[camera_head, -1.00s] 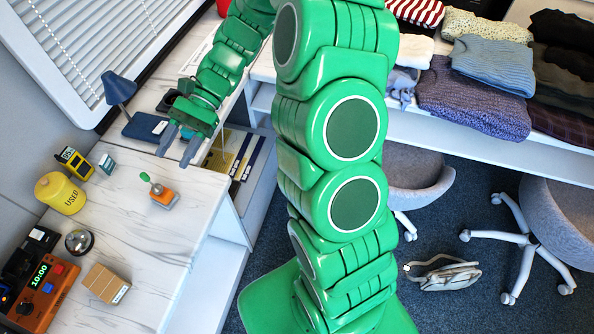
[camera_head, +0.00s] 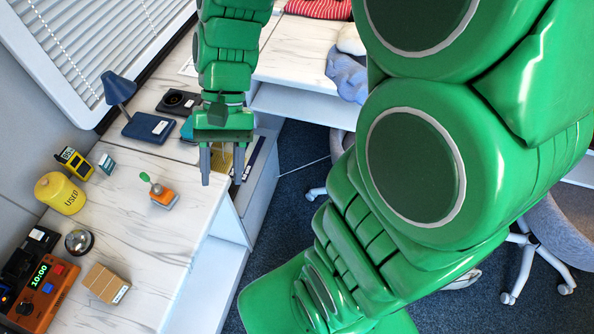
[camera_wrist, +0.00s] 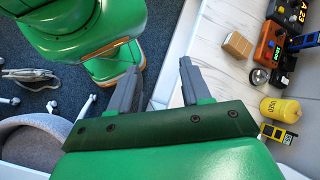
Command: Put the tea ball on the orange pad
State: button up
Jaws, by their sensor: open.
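The orange pad (camera_head: 164,200) is a small orange block with a pale lower edge on the white marbled desk in the head view. A small dark round thing with a green tag, which looks like the tea ball (camera_head: 157,189), rests on it; the green end (camera_head: 145,177) sticks out to the upper left. It is too small to see its details. My gripper (camera_head: 222,180) is open and empty, right of the pad and apart from it, near the desk edge. In the wrist view my gripper (camera_wrist: 158,82) shows two spread fingers with nothing between them.
A yellow canister (camera_head: 60,193), a silver dome (camera_head: 79,242), a cardboard box (camera_head: 105,284) and an orange clock (camera_head: 43,290) stand on the desk's left side. A blue lamp (camera_head: 119,88) stands behind. The desk around the pad is mostly clear; its right edge drops to the floor.

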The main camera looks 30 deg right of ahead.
jog(key=s+d+r+n+t+h, duration=0.2)
jog(key=s+d+t+h, duration=0.2)
jog(key=s+d, duration=0.5)
jog(key=shift+d+r+h, duration=0.3)
jog(key=shift+d, duration=0.25)
